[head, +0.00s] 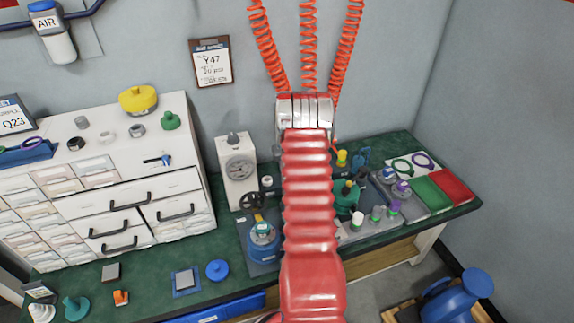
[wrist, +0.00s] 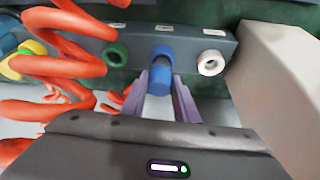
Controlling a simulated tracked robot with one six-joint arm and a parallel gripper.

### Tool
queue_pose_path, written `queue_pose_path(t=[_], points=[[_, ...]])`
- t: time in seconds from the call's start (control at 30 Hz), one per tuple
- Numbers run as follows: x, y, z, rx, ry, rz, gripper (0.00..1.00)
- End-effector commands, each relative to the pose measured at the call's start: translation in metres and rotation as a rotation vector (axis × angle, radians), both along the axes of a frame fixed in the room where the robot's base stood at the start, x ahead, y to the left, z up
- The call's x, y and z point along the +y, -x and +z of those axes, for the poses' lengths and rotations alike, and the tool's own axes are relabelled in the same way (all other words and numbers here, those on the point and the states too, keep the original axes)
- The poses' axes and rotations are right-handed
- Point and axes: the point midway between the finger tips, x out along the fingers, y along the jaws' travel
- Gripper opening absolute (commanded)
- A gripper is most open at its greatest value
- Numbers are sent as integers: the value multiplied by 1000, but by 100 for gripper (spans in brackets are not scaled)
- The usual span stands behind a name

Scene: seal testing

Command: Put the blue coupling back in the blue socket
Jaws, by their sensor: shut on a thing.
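In the wrist view, my gripper (wrist: 162,82) has its two pale purple fingers shut on the blue coupling (wrist: 160,78), a short blue cylinder. The coupling's far end lines up with the blue socket (wrist: 162,52), a blue ring on a dark grey bar (wrist: 185,40). The coupling overlaps the ring in this view, so I cannot tell whether it is inside the socket or just in front of it. In the head view my red arm hides the gripper, the coupling and the blue socket.
A green ring (wrist: 118,54) and a white ring (wrist: 210,62) flank the blue socket. Coiled red hose (wrist: 72,50) crosses the left of the wrist view. A pale block (wrist: 282,80) stands close on the right. Green (head: 430,194) and red (head: 452,187) trays lie at the bench's right.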

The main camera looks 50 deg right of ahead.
Motion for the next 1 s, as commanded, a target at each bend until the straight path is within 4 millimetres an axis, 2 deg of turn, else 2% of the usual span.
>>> queue_pose_path(t=[0.67, 0.7, 1.0], points=[[0, 0, -9, 0, 0, 0, 3], [0, 0, -9, 0, 0, 0, 29], [0, 0, -9, 0, 0, 0, 49]])
